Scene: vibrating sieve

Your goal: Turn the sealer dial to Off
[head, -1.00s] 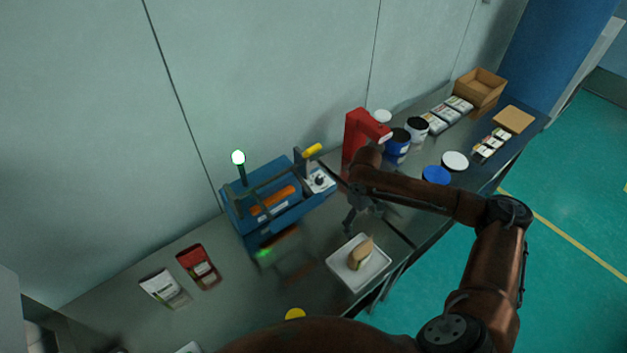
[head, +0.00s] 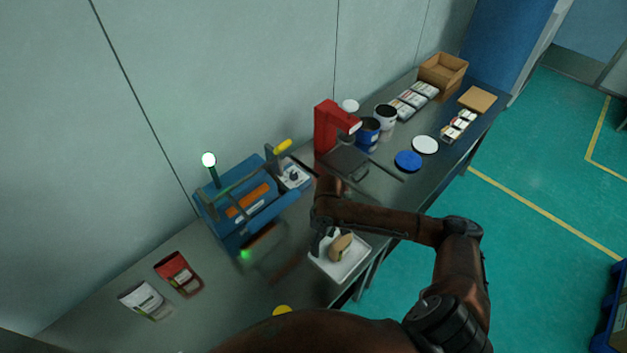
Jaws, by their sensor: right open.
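The blue sealer (head: 262,213) stands against the wall with an orange strip along it. Its pale panel with the dark dial (head: 293,175) is at its right end, and the dial's setting is too small to read. My right gripper (head: 320,243) is open, pointing down at the left rim of the white tray (head: 352,270), a good way in front of the dial. Its fingers are small and partly hidden by my wrist, and whether they touch the tray is not clear. My left gripper is out of view.
A red machine (head: 326,125) stands right of the dial, with a dark flat plate before it. A tan scoop (head: 341,246) lies in the tray. A red pouch (head: 178,273) and a white pouch (head: 143,299) lie left. Tubs, lids and boxes fill the far right.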

